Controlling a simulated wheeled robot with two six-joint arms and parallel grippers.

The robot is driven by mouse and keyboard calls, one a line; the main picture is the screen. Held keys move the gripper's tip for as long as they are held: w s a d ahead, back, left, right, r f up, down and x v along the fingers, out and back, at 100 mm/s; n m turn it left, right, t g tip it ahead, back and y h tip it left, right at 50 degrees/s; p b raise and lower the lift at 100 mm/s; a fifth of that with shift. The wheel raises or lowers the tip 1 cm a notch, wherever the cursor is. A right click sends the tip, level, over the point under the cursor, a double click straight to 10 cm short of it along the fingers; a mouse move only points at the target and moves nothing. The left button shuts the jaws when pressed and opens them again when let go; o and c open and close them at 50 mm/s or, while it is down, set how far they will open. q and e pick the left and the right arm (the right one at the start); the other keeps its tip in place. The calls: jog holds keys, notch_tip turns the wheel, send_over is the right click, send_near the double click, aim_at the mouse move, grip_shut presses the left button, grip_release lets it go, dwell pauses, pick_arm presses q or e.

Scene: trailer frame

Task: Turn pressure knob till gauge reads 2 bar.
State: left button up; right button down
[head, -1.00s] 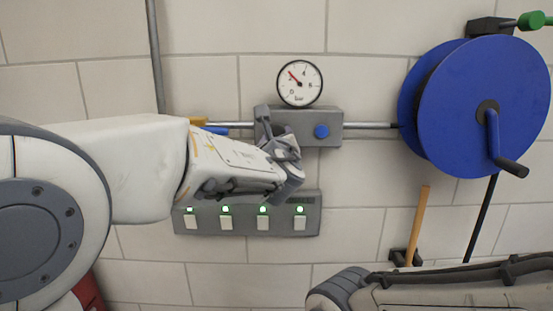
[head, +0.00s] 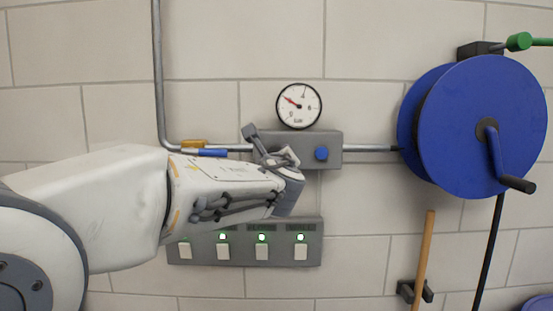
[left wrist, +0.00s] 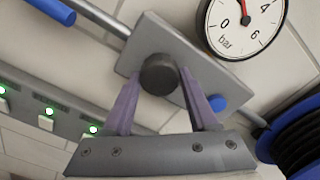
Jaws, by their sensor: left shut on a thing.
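The pressure gauge (head: 299,106) has a white round face with a black rim and a red needle. Its needle points up and left, between the 0 and 4 marks, around where 2 would be; the 2 is not readable. In the left wrist view, the gauge (left wrist: 243,22) is cut off at the top. The dark round pressure knob (left wrist: 158,75) is on the grey regulator block (head: 332,138) below the gauge. My left gripper (left wrist: 160,88) is shut on the knob, one finger on each side. In the head view, my left gripper (head: 272,160) hides the knob. My right gripper is out of view.
A blue button (head: 321,154) is on the block's right side. A metal pipe (head: 370,148) leads to a blue hose reel (head: 475,125). A blue-handled valve (head: 205,153) is left of the block. A switch panel (head: 313,228) with green lights is just below my gripper.

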pick_arm(q)
jog(key=o, duration=1.4)
jog(key=s+b, duration=0.3)
jog(key=s, duration=0.7)
jog(key=shift+s, duration=0.3)
